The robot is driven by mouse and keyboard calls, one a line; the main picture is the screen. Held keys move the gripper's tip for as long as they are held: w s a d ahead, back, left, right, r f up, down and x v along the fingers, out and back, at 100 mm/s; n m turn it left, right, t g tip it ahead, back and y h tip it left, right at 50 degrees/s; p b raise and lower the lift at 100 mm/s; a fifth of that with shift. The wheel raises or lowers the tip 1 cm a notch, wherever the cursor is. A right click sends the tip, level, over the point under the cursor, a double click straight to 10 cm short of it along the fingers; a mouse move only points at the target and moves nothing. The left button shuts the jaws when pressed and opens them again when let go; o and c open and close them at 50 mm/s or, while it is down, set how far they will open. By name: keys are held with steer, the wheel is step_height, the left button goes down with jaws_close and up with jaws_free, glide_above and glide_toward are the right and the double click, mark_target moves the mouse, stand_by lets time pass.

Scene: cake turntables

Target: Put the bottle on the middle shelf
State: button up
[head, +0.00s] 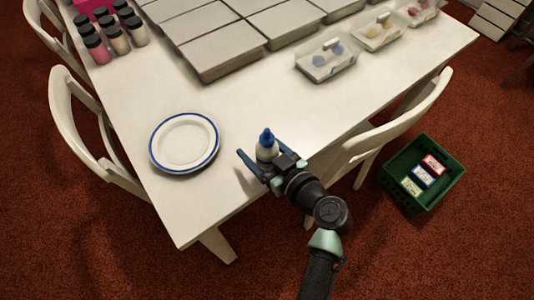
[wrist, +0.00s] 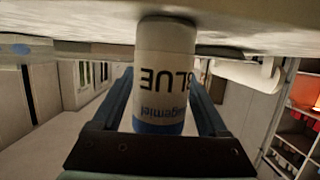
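The bottle (head: 267,149) is white with a blue nozzle cap and stands upright on the white table near its front edge. In the wrist view, which is upside down, the bottle (wrist: 165,75) shows a label reading "BLUE" and a blue band. My gripper (head: 262,158) is low over the table edge, with one finger on each side of the bottle. In the head view a gap shows between the left finger and the bottle, so the fingers look open around it. A shelf unit (wrist: 300,135) with reddish boards is partly visible at the right of the wrist view.
A blue-rimmed plate (head: 185,143) lies left of the bottle on the table (head: 150,95). Grey boxes (head: 220,55), clear trays (head: 326,60) and small jars (head: 117,38) stand farther back. A white chair (head: 385,125) and a green crate (head: 421,173) are at the right.

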jaws_close()
steer(key=shift+r, duration=0.1)
